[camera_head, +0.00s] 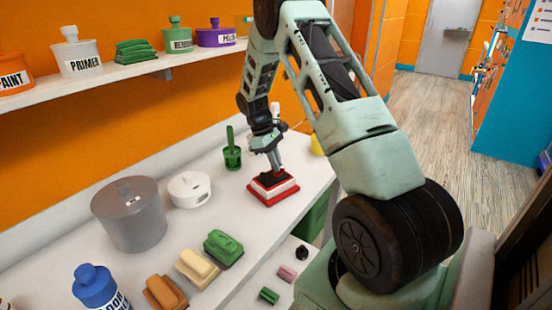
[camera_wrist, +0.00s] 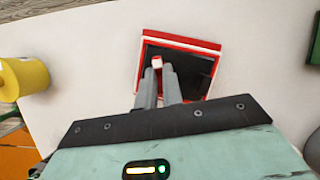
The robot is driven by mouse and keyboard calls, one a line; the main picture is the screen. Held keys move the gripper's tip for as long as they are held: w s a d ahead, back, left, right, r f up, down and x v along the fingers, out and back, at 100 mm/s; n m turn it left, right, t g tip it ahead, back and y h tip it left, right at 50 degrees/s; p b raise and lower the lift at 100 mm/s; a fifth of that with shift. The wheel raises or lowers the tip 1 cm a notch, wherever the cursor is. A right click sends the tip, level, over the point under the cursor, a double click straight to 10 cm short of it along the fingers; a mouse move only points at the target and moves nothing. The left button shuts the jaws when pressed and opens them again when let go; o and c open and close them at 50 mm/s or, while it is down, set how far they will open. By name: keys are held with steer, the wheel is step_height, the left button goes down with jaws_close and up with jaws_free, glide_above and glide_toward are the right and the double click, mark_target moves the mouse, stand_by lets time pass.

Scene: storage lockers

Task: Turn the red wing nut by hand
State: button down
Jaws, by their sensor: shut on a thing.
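A red and white square block with a black top (camera_head: 262,190) stands on the white counter; it also shows in the wrist view (camera_wrist: 205,42). My gripper (camera_head: 276,167) reaches down onto the black top. In the wrist view its two grey fingers (camera_wrist: 158,80) are close together over the black face. They are shut on a small red piece with a pale end (camera_wrist: 157,62), which I take to be the wing nut. Most of that piece is hidden by the fingers, and its turn angle cannot be told.
Several brushes or sponges (camera_head: 197,267) lie in front. A yellow roll (camera_wrist: 24,77) is left in the wrist view.

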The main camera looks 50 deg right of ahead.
steer(key=m+y, duration=0.1)
steer(key=m, duration=0.1)
steer(key=m+y+p, duration=0.1)
steer(key=m, duration=0.1)
steer(key=shift+d+r+m, duration=0.1)
steer(key=shift+d+m, duration=0.05)
steer(key=shift+m, duration=0.25)
stand_by(0.4)
steer(key=c, duration=1.5)
jaws_free()
steer(key=b+v, duration=0.2)
steer(key=v, duration=1.5)
steer(key=shift+r, duration=0.2)
